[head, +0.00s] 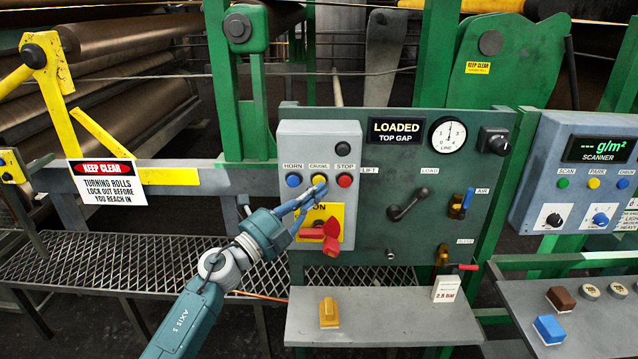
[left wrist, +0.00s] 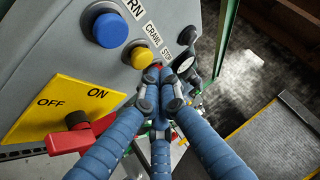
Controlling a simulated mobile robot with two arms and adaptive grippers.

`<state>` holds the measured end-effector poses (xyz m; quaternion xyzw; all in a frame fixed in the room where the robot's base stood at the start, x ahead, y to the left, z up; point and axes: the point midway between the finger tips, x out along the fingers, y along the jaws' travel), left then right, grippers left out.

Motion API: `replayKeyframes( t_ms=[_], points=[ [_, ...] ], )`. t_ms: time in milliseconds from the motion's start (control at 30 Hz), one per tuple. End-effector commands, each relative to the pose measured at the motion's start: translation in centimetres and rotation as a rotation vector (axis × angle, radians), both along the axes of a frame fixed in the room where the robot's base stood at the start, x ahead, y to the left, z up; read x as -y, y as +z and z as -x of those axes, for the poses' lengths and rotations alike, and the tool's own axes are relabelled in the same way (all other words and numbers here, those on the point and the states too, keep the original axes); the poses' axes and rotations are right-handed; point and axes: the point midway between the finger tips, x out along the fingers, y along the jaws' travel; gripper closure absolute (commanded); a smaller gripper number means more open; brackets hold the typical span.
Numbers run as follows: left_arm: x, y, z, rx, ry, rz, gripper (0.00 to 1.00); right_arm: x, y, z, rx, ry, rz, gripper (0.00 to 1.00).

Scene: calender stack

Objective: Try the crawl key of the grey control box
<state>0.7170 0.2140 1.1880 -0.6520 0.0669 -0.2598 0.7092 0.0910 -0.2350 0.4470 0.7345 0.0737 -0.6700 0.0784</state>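The grey control box (head: 291,143) is fixed at the left of the green panel. Its yellow crawl key (head: 319,179) sits between the blue horn key (head: 293,180) and the red stop key (head: 344,180). My left gripper (head: 316,189) is at the crawl key, its fingers drawn together and empty. In the left wrist view the crawl key (left wrist: 142,56) shows just beyond the fingertips (left wrist: 161,84). The stop key is mostly hidden behind them. I cannot tell whether a fingertip touches the crawl key. My right gripper is out of view.
A red rotary switch (head: 331,230) on a yellow ON/OFF plate sits close below my fingers. The panel also carries a LOADED sign (head: 395,131), a dial (head: 447,134) and a lift crank (head: 408,205). A shelf (head: 375,325) below holds a yellow block (head: 329,313).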

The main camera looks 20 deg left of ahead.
Motion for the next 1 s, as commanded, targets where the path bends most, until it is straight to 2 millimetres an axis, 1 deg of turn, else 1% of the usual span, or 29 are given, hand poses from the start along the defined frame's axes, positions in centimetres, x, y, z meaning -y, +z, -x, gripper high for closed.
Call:
replayKeyframes(
  t_ms=[600, 867, 1000],
  points=[
    [0.0, -0.01, -0.03, 0.0, 0.0, 0.0, 1.0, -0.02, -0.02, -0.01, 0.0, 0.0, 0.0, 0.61],
    [-0.22, 0.02, -0.76, 0.0, 0.0, -0.001, 1.0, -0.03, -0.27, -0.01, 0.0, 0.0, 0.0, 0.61],
    [-0.23, 0.04, -0.81, 0.0, 0.0, 0.0, 1.0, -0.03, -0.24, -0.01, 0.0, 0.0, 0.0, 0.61]
  ],
)
